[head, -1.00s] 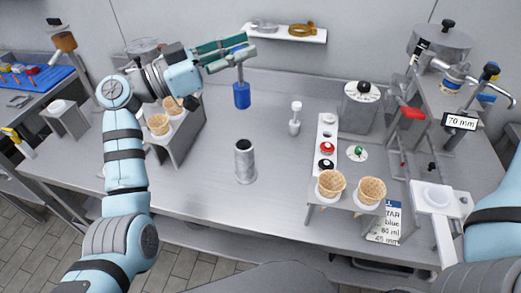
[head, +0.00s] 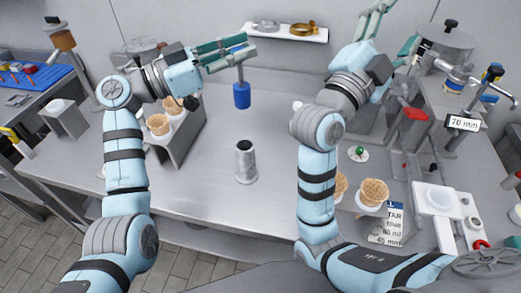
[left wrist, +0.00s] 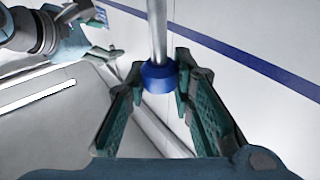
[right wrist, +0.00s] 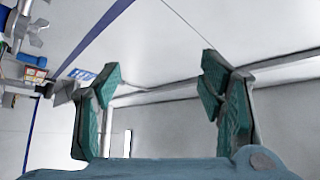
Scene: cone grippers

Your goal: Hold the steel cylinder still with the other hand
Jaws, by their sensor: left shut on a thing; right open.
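The steel cylinder (head: 246,163) stands upright on the table in the middle of the head view, with a dark opening on top. My left gripper (head: 239,49) is above and behind it, shut on a steel-rod tool. The tool's blue lower end (head: 242,95) hangs above the table, apart from the cylinder. In the left wrist view, a blue collar (left wrist: 158,77) and the rod show between the fingers. My right gripper (head: 376,18) is raised at the upper right, well away from the cylinder. The right wrist view shows its fingers (right wrist: 162,80) spread with nothing between them.
Waffle cones (head: 374,191) stand in a holder at right, partly behind my right arm. More cones (head: 158,124) stand in a left rack. A wall shelf (head: 283,33) is at the back. The table around the cylinder is clear.

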